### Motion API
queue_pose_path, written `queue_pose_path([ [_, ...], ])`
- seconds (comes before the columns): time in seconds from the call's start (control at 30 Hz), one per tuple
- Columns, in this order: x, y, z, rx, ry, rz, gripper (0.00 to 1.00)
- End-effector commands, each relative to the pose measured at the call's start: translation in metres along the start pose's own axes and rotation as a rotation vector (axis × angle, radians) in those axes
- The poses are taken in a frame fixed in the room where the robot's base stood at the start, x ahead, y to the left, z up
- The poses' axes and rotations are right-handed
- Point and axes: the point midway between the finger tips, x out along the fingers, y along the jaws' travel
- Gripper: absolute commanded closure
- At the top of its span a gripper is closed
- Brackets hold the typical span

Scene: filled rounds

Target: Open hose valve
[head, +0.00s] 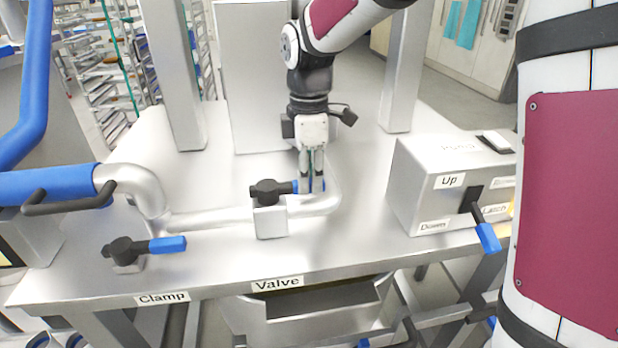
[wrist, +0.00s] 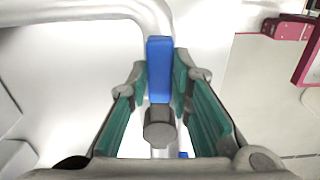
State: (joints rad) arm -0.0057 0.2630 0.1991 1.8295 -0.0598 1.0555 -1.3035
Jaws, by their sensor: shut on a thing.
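The hose valve has a dark round knob (head: 268,189) with a blue-tipped handle (head: 315,186) pointing right, along the metal pipe (head: 210,219). It sits on a grey block behind the "Valve" label (head: 277,284). My gripper (head: 311,188) reaches down from above and is shut on the blue handle. In the wrist view the blue handle (wrist: 160,70) lies between the green-padded fingers of my gripper (wrist: 160,85), with the dark knob below it. The fingers partly hide the handle in the head view.
A clamp with a blue handle (head: 167,244) stands at left behind the "Clamp" label (head: 162,298). A blue hose (head: 48,184) joins the pipe at left. A grey box (head: 412,190) with Up and Down labels and a blue-tipped lever (head: 487,237) stands at right. A post (head: 397,75) rises behind.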

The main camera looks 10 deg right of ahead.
Motion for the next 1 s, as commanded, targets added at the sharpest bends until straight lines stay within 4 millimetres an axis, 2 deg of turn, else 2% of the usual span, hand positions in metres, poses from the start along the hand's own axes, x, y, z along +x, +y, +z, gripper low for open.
queue_pose_path([
  [0.53, -0.0023, 0.0038, -0.0016, -0.025, 0.003, 0.009, 1.00],
  [0.57, -0.0023, 0.0039, -0.0016, -0.025, 0.002, 0.009, 0.73],
  [0.6, -0.0022, 0.0037, -0.0016, -0.025, 0.002, 0.009, 0.64],
  [0.63, -0.0020, 0.0035, -0.0016, -0.025, 0.002, 0.008, 0.60],
  [1.0, -0.0044, 0.0026, -0.0007, -0.021, 0.001, 0.004, 0.60],
])
